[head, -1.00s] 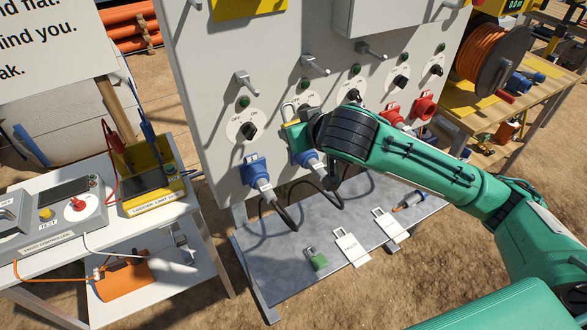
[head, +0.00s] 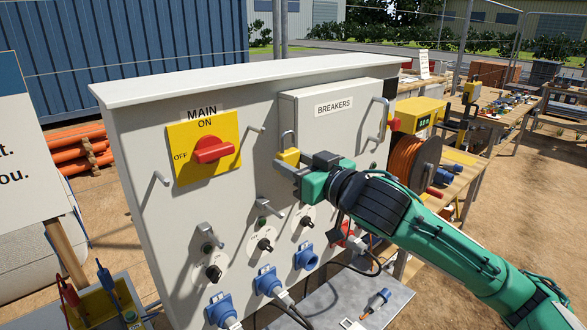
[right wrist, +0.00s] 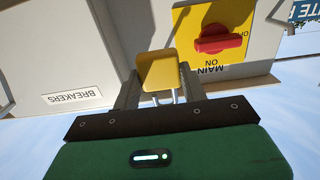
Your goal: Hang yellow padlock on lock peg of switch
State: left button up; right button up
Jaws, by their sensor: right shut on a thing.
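The yellow padlock (head: 289,156) is held by my right gripper (head: 291,166), which is shut on its body; it also shows in the right wrist view (right wrist: 160,72). Its grey shackle points up in the head view. The main switch has a yellow plate (head: 186,137) and a red handle (head: 213,150) lying roughly sideways. A short metal peg (head: 256,128) sticks out from the panel just right of the plate. The padlock is apart from this peg, to its right and slightly lower. My left gripper is not in view.
The breakers box (head: 333,118) juts out behind and right of the padlock, with a metal handle (head: 380,120). Another metal handle (head: 160,178) sticks out left of the switch. Several black knobs and blue sockets (head: 267,281) sit lower on the panel.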

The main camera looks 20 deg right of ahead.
aim_at(279, 155)
jog(key=shift+w+a+r+p, duration=0.15)
jog(key=shift+w+a+p, duration=0.1)
jog(key=shift+w+p, duration=0.2)
jog(key=shift+p+x, duration=0.5)
jog(key=shift+x, duration=1.45)
jog(key=shift+p, duration=0.3)
